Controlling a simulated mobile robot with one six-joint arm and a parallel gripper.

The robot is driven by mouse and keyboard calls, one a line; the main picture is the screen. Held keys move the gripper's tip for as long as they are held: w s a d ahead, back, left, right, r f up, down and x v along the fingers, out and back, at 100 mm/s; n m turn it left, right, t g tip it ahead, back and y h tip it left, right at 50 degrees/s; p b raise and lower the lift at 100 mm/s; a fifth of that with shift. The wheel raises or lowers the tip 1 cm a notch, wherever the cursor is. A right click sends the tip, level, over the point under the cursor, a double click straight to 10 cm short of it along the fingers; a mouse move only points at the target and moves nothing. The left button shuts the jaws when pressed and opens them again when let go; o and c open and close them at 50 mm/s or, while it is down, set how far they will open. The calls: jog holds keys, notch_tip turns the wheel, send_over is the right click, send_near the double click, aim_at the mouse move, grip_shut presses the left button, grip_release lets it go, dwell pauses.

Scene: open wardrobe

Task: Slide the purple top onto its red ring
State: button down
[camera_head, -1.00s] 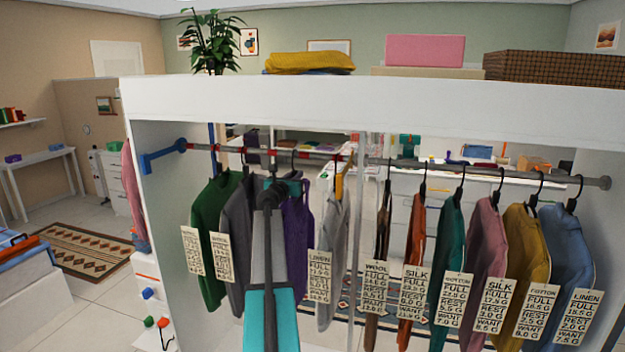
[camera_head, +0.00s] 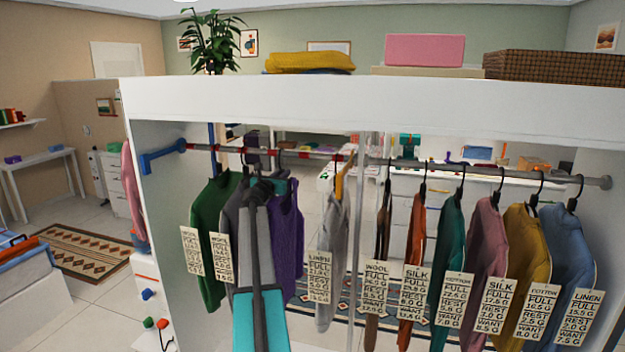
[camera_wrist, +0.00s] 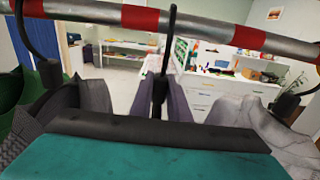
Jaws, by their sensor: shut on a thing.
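The purple top (camera_head: 288,235) hangs on the rail from its hanger. My gripper (camera_head: 275,182) is at the top's hanger, just below the hook, and is shut on it. My arm hides part of the top. In the wrist view the purple top (camera_wrist: 179,104) is at the centre, partly hidden by my gripper's body. Its dark hook (camera_wrist: 169,45) crosses the rail on a bare grey stretch. One red ring (camera_wrist: 140,17) is just left of the hook, and another red ring (camera_wrist: 247,37) is farther right. The hook appears apart from both.
A grey garment (camera_head: 237,220) and a green top (camera_head: 211,230) hang close on the left. A light grey garment (camera_head: 332,265) hangs to the right, with a gap between. Several tagged garments fill the right half of the rail (camera_head: 405,165).

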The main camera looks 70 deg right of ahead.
jog(key=shift+w, duration=1.6)
jog(key=c, duration=1.6)
grip_release()
jog(key=shift+a, duration=0.15)
jog(key=shift+s+a+b, duration=0.15)
jog(key=shift+a+b, duration=0.55)
jog(key=shift+a, duration=1.55)
jog(key=shift+s+a+b, duration=0.15)
jog(key=shift+a+b, duration=0.6)
jog(key=shift+a, duration=1.55)
jog(key=shift+s+a+b, duration=0.15)
jog(key=shift+a+b, duration=0.55)
jog(key=shift+a, duration=1.55)
jog(key=shift+r, duration=0.1)
